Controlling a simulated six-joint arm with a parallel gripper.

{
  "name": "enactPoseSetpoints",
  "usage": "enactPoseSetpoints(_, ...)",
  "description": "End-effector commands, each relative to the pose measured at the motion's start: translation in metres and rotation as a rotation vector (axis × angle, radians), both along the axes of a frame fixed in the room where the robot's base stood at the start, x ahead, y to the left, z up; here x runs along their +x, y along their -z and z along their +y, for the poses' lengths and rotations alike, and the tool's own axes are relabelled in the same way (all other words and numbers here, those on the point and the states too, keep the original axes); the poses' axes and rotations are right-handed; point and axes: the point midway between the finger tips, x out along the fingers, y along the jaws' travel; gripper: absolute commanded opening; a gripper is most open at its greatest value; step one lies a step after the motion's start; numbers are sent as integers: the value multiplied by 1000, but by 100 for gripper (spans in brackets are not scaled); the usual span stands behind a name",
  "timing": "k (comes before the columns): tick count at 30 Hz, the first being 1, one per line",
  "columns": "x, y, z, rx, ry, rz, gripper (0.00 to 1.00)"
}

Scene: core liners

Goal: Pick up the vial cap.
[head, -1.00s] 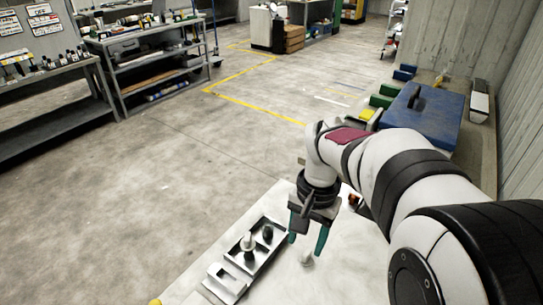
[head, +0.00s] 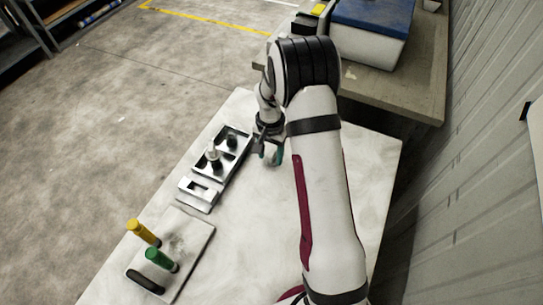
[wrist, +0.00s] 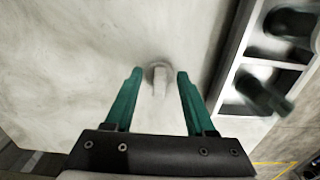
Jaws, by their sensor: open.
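A small pale vial cap (wrist: 160,80) stands on the white table, seen in the wrist view between the tips of my gripper (wrist: 160,74). My gripper has two green fingers, spread open with a gap on each side of the cap. Neither finger visibly touches it. How far the tips are above the table is hard to tell. In the head view my gripper (head: 268,156) is low over the table, beside the metal tray, and the cap is mostly hidden there.
A metal tray (head: 222,165) with dark pieces and a white-topped one lies left of my gripper; its edge (wrist: 228,78) shows at the right in the wrist view. A pale board (head: 190,258) with yellow, green and black pieces lies nearer. The table's right side is clear.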

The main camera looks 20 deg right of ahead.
Motion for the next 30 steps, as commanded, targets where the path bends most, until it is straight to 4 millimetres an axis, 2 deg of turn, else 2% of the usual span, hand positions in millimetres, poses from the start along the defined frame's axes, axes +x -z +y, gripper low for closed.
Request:
enactPoseSetpoints(7,0,5,0,1,1,-1,55)
enactPoseSetpoints(8,0,5,0,1,1,-1,51)
enactPoseSetpoints(15,0,4,0,1,1,-1,8)
enactPoseSetpoints(17,0,4,0,1,1,-1,0)
enactPoseSetpoints(30,0,1,0,0,1,-1,0)
